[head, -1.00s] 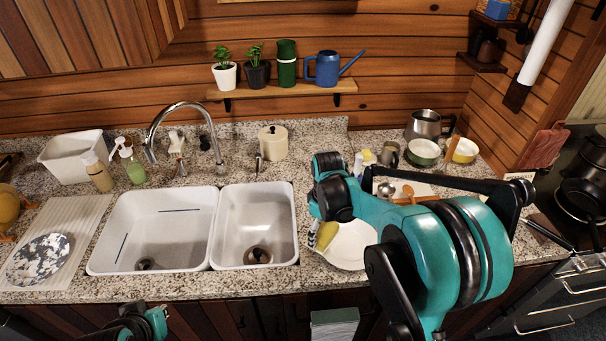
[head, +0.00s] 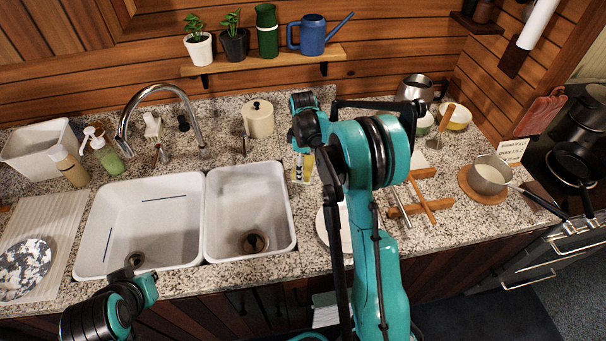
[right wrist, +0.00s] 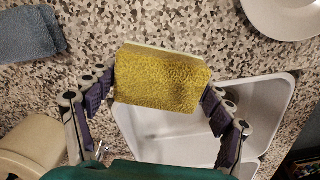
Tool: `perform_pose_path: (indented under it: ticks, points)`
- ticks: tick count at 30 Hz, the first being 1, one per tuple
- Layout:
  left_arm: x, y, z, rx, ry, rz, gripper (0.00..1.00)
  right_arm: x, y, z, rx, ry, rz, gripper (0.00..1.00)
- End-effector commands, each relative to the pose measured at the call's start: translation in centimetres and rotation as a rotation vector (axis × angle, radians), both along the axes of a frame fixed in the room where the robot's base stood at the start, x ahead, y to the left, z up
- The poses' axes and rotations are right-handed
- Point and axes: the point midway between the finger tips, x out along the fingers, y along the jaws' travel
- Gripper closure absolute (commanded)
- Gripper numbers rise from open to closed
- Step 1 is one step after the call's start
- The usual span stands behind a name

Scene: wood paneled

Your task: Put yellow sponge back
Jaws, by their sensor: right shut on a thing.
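The yellow sponge (right wrist: 163,80), with a pale layer along one edge, sits between the fingers of my right gripper (right wrist: 160,95), which is shut on it above the speckled counter. In the head view the sponge (head: 308,165) shows as a small yellow patch just right of the small sink basin, partly hidden by my right gripper (head: 300,168) and arm. I cannot tell whether it touches the counter. My left gripper (head: 128,282) is low in front of the large basin; its fingers are unclear.
The double white sink (head: 150,265) lies left of the sponge. A beige canister (head: 258,118) stands behind it. A white plate (head: 322,228) is partly behind my arm. The wrist view shows a grey-blue cloth (right wrist: 28,35). A pan (head: 487,178) stands at right.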

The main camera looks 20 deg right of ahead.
Motion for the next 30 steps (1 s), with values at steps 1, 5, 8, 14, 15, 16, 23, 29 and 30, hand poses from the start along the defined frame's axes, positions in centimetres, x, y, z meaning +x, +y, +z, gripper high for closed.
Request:
perform_pose_path:
  ticks: [1, 5, 8, 14, 15, 16, 23, 29, 30]
  points:
    - [0.0, 0.0, 0.0, 0.000, 0.000, 0.000, 1.00, 0.3, 0.0, -0.2, 0.000, 0.000, 0.000, 0.46]
    - [0.0, 0.0, -0.3, 0.000, 0.000, 0.000, 1.00, 0.4, 0.0, -1.1, 0.000, 0.000, 0.000, 0.46]
    - [0.0, 0.0, -0.7, 0.000, 0.000, 0.000, 1.00, 0.4, 0.0, -2.7, 0.000, 0.000, 0.000, 0.46]
    - [0.0, 0.0, -0.9, 0.000, 0.000, 0.000, 1.00, 0.3, 0.0, -4.3, 0.000, 0.000, 0.000, 0.46]
    - [0.0, 0.0, -0.9, 0.000, 0.000, 0.000, 1.00, 0.3, 0.0, -4.2, 0.000, 0.000, 0.000, 0.46]
    - [0.0, 0.0, -0.9, 0.000, 0.000, 0.000, 1.00, 0.3, 0.0, -4.2, 0.000, 0.000, 0.000, 0.46]
    - [0.0, 0.0, -1.3, 0.000, 0.000, 0.000, 1.00, 0.3, 0.0, -4.7, 0.000, 0.000, 0.000, 0.46]
    - [0.0, 0.0, -1.2, 0.000, 0.000, 0.000, 1.00, 0.3, 0.0, -4.5, 0.000, 0.000, 0.000, 0.00]
    - [0.0, 0.0, -1.2, 0.000, 0.000, 0.000, 1.00, 0.3, 0.0, -4.5, 0.000, 0.000, 0.000, 0.00]
